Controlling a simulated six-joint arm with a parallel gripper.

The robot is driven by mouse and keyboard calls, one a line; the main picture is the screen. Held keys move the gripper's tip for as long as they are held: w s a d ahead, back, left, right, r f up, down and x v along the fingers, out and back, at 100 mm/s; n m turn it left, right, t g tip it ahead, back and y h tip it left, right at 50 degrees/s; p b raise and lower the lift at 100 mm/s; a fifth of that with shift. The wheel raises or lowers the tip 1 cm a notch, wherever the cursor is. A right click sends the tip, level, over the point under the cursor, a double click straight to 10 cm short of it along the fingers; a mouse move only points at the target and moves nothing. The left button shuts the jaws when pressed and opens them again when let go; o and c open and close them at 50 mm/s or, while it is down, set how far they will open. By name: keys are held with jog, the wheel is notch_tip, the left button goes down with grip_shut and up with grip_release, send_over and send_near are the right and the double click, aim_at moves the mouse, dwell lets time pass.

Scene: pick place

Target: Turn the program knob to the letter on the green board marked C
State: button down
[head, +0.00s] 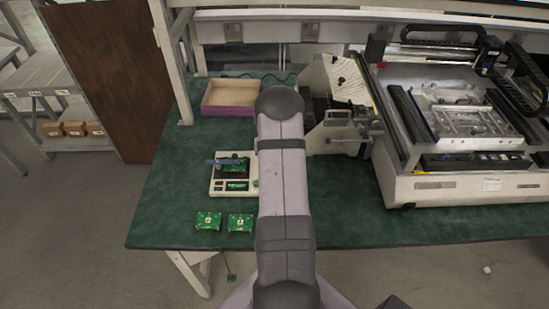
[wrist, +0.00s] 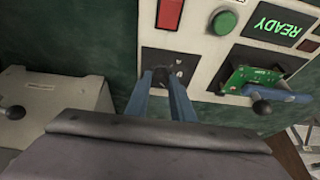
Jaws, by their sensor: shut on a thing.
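My gripper (wrist: 161,82) shows in the wrist view with two blue fingers shut on the dark program knob (wrist: 160,75). The knob sits on a black plate (wrist: 184,63) of the pale test box (wrist: 200,48). Small white marks stand beside the knob, too small to read, and the fingers hide part of it. A green board (wrist: 246,77) lies in the box's dark holder, with a blue bar across it. Two more green boards (head: 208,221) (head: 240,222) lie on the table in front of the box; their white marks are unclear. My arm hides the gripper in the head view.
The box has a red part (wrist: 170,14), a green button (wrist: 223,22) and a screen reading READY (wrist: 277,25). A dark ball-ended handle (wrist: 262,107) stands near the holder. A shallow tray (head: 229,111) stands behind; a large machine (head: 462,185) stands right.

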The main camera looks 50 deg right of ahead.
jog(key=c, duration=1.5)
grip_release()
jog(key=shift+c, duration=0.2)
jog(key=shift+r, duration=0.15)
jog(key=b+v, duration=0.2)
jog(key=v, duration=0.5)
